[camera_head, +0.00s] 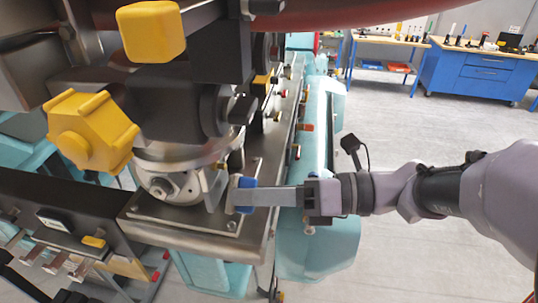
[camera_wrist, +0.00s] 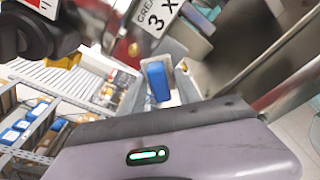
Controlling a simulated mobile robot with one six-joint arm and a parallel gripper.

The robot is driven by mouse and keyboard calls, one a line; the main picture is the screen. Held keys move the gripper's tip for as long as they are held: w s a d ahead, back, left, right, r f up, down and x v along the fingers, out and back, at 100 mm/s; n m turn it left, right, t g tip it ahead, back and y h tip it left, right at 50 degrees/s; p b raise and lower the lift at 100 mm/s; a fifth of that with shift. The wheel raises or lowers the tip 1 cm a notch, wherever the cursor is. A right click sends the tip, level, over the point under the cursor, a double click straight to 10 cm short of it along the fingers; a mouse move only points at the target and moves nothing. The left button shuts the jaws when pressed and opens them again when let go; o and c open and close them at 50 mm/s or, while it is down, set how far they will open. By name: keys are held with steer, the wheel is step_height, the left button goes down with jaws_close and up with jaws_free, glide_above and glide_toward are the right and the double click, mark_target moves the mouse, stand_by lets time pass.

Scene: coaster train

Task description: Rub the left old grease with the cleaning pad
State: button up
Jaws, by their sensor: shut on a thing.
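My gripper (camera_head: 250,197) reaches in from the right in the head view and is shut on the blue cleaning pad (camera_head: 247,183). The pad also shows between the two grey fingers in the wrist view (camera_wrist: 157,80). A pale face of the pad points left, toward an upright grey metal bracket (camera_head: 215,190) on the steel plate (camera_head: 190,219). Pad and bracket are very close; I cannot tell whether they touch. I cannot make out any old grease in either view.
A round metal hub with a bolt (camera_head: 163,188) stands left of the bracket. Teal casings (camera_head: 318,240) lie below and right. A blue workbench (camera_head: 478,75) is far back; the floor at right is clear.

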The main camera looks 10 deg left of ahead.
mark_target(224, 175)
steer(key=shift+a, duration=0.3)
steer(key=shift+a, duration=0.3)
steer(key=shift+w+a, duration=0.1)
steer(key=shift+a, duration=0.35)
steer(key=w+p, duration=0.1)
steer(key=w, duration=0.2)
steer(key=shift+w+d+r+p, duration=0.1)
steer(key=shift+w+d+p, duration=0.1)
steer(key=shift+p, duration=0.15)
jaws_close()
steer(key=shift+r+p, duration=0.2)
steer(key=shift+p, duration=0.2)
